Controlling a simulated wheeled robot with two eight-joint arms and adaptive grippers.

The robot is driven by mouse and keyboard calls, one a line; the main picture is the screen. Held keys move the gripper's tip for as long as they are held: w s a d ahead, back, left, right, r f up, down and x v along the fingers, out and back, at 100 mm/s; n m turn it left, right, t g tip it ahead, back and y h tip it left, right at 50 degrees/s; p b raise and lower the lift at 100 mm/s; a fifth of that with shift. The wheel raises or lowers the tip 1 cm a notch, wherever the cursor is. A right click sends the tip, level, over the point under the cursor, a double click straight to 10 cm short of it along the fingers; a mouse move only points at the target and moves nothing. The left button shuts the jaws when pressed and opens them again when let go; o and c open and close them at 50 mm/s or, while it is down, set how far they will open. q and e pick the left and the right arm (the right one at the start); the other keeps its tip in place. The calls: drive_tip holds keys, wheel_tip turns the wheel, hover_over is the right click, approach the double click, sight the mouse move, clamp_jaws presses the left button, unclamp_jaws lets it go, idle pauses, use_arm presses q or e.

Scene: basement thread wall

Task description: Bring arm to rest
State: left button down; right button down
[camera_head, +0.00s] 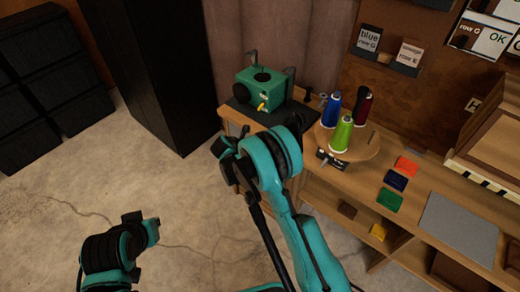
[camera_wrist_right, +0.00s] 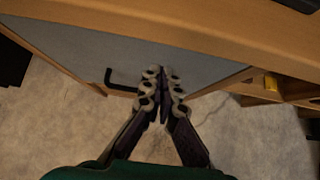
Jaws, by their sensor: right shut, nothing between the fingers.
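My right arm (camera_head: 290,220) is teal and black and reaches up from the bottom middle of the head view, in front of the wooden workbench (camera_head: 440,185). Its gripper cannot be made out clearly there. In the right wrist view my right gripper (camera_wrist_right: 163,82) is shut and empty, its fingertips together. It points at a grey panel (camera_wrist_right: 70,50) with a black handle (camera_wrist_right: 118,82) under a wooden edge. Part of my left arm (camera_head: 120,252) shows at the lower left of the head view; its gripper is not seen.
A round wooden stand (camera_head: 365,148) holds blue, green and dark red thread cones. A green machine (camera_head: 262,88) stands at the bench's left end. Coloured patches and a grey mat (camera_head: 458,228) lie on the bench. A black cabinet (camera_head: 160,70) stands behind. The concrete floor (camera_head: 180,195) is open at left.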

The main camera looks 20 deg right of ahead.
drive_tip(key=p+v, duration=0.4)
drive_tip(key=v, duration=0.7)
drive_tip(key=s+d+r+m+y, duration=0.45)
drive_tip(key=s+r+m, duration=0.7)
drive_tip(key=r, duration=0.35)
drive_tip(key=s+d+r+m+t+y, duration=0.1)
drive_tip(key=s+r+m+t+y, duration=0.1)
drive_tip(key=s+m, duration=1.1)
drive_tip(key=s+y, duration=0.1)
drive_tip(key=s, duration=0.4)
drive_tip(key=shift+d+r, duration=0.2)
drive_tip(key=shift+r, duration=0.05)
drive_tip(key=shift+m, duration=0.25)
